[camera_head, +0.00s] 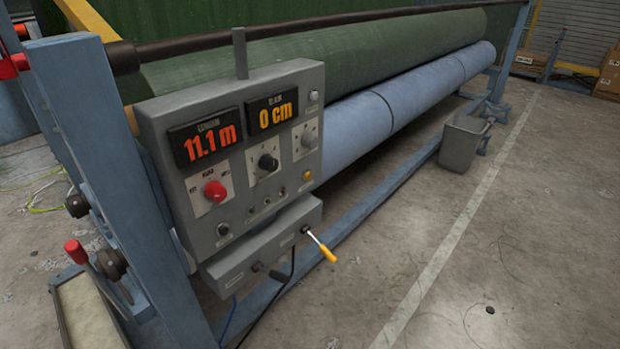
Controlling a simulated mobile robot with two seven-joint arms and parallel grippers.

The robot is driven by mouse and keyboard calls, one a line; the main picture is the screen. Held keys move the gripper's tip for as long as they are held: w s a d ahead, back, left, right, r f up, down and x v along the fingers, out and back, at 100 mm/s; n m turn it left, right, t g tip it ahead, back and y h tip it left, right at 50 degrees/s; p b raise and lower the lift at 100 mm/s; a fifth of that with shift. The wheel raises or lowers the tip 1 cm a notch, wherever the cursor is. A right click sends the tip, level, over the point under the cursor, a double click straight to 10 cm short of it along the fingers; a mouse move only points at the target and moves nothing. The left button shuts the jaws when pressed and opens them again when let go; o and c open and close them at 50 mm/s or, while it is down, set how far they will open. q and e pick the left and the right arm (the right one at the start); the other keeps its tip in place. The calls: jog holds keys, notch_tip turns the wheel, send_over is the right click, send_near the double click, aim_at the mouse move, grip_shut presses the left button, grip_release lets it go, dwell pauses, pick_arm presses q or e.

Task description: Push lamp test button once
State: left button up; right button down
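A grey control box (205,234) stands at the left centre of the head view, mounted on the blue machine frame. A small pale button or lamp (313,96) sits at the upper right of the face. An amber button or lamp (307,175) sits at the lower right. Between them is a light grey knob (308,139). A red knob (214,191) and a black knob (267,162) are farther left. The labels are too small to read, so I cannot tell which is lamp test. Neither gripper is in view.
A lower grey box (235,274) has cables and a yellow-handled lever (325,250) sticking out. Green (330,58) and blue (380,115) rolls extend behind. A grey bin (460,143) stands by the frame. The concrete floor (540,240) at right is mostly clear.

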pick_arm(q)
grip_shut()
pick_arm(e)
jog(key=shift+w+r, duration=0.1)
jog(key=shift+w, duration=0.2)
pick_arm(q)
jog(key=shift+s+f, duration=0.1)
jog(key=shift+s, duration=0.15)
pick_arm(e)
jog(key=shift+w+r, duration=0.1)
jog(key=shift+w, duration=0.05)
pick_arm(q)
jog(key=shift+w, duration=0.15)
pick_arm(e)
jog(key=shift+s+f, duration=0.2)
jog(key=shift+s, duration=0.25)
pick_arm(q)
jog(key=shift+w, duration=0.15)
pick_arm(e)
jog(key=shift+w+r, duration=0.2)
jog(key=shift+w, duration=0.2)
